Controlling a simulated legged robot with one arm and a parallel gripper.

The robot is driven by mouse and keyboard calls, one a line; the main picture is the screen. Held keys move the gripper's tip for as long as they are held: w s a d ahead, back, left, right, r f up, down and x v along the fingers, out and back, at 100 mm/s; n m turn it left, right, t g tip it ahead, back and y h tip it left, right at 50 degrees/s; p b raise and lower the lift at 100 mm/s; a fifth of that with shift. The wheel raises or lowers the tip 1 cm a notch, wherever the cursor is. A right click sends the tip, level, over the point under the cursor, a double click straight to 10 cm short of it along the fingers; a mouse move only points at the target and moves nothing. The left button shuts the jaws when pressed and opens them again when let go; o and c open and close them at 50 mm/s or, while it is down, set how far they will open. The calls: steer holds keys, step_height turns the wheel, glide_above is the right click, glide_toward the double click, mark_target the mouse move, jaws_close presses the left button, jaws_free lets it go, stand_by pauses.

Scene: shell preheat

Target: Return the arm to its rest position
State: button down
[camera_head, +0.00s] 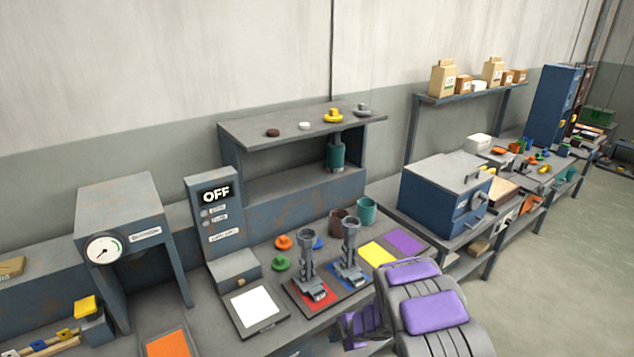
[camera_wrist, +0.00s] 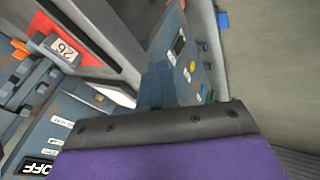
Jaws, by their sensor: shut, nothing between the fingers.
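My arm (camera_head: 430,300), grey with purple pads, is at the lower right of the head view, in front of the bench. The end of my gripper (camera_wrist: 155,122) fills the bottom of the wrist view as a purple plate with a dark bolted edge. It is shut and nothing shows in its grip. In the head view I cannot clearly make out its fingertips. In the wrist view, a blue-grey panel with the OFF sign (camera_wrist: 38,168) lies at the lower left, seen turned.
Two grey fixtures stand on red (camera_head: 318,294) and blue (camera_head: 345,277) plates on the bench. Behind are a shelf (camera_head: 245,128), the OFF panel (camera_head: 212,225) and a press with a gauge (camera_head: 103,249). A blue oven-like box (camera_head: 432,205) stands right. Open floor (camera_head: 565,270) lies at right.

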steer(key=w+d+r+m+t+h, duration=0.2)
steer(key=d+r+m+h, duration=0.1)
steer(key=d+r, duration=0.45)
steer(key=w+d+r+m+t+h, duration=0.2)
steer(key=d+r+m+h, duration=0.2)
steer(key=d+r, duration=0.4)
steer(key=s+d+r+m+g+h, duration=0.1)
steer(key=s+d+r+m+h, duration=0.2)
steer(key=s+r, duration=0.35)
steer(key=s+d+r+m+g+h, duration=0.1)
steer(key=s+d+r+m+g, duration=0.1)
steer(key=s+d+r+m, duration=0.35)
steer(key=s+a+r+m+g+y, duration=0.1)
steer(key=s+a, duration=0.4)
steer(key=s, duration=0.7)
steer(key=s+a+r+m+g+y, duration=0.2)
steer(key=s+a, duration=0.3)
steer(key=s, duration=0.6)
steer(key=s+a+r+m+g+y, duration=0.2)
steer(key=s+a, duration=0.3)
steer(key=s, duration=0.7)
steer(key=shift+s+m+g, duration=0.35)
steer(key=shift+m+g, duration=0.4)
steer(key=shift+g, duration=0.05)
steer(key=shift+a, duration=0.1)
steer(key=shift+a, duration=0.35)
